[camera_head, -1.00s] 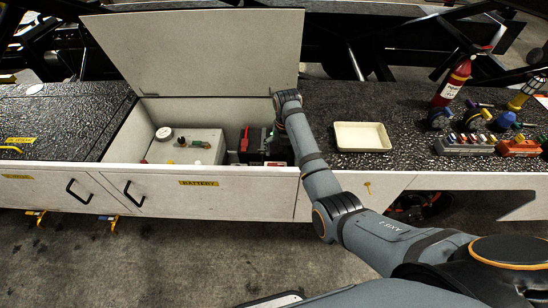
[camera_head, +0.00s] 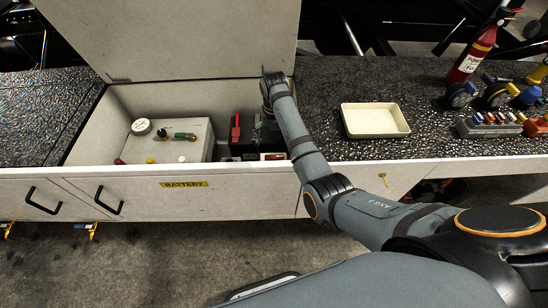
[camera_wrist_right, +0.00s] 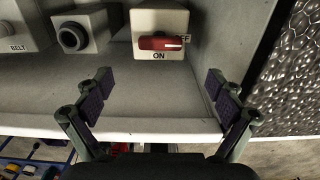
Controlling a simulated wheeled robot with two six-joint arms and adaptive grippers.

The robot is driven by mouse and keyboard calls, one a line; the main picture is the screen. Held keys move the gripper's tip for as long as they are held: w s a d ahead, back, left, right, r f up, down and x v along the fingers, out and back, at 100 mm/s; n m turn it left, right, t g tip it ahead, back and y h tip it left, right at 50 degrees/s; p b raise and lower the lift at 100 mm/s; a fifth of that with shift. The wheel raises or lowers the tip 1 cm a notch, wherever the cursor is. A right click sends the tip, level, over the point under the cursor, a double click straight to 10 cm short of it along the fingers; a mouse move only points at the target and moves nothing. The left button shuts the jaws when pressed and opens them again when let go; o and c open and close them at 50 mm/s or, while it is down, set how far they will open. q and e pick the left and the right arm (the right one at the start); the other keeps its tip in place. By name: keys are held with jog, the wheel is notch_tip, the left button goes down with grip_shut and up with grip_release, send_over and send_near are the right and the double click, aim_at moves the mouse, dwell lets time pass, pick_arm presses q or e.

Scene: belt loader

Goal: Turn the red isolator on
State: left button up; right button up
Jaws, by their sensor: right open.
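The red isolator (camera_wrist_right: 161,43) shows in the right wrist view as a red handle on a white box inside the open compartment. In the head view my right arm reaches into the compartment (camera_head: 190,96) and hides the fingers. My left gripper is not in view.
The compartment's raised lid (camera_head: 170,40) stands behind. A white box with a gauge (camera_head: 141,126) and a dark unit with a red part (camera_head: 236,130) sit inside. A cream tray (camera_head: 374,121) lies to the right. A grey box (camera_wrist_right: 82,33) is left of the isolator.

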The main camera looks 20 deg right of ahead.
aim_at(274, 156)
jog(key=shift+s+f, duration=0.2)
jog(key=shift+f, duration=0.65)
pick_arm(q)
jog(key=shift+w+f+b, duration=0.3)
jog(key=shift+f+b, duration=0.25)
jog(key=shift+b, duration=0.05)
pick_arm(e)
notch_tip(274, 156, down, 9)
jog(key=shift+w+r, duration=0.1)
jog(key=shift+r, duration=0.1)
jog(key=c, duration=1.2)
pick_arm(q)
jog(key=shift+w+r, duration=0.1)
pick_arm(e)
jog(key=shift+o, duration=0.2)
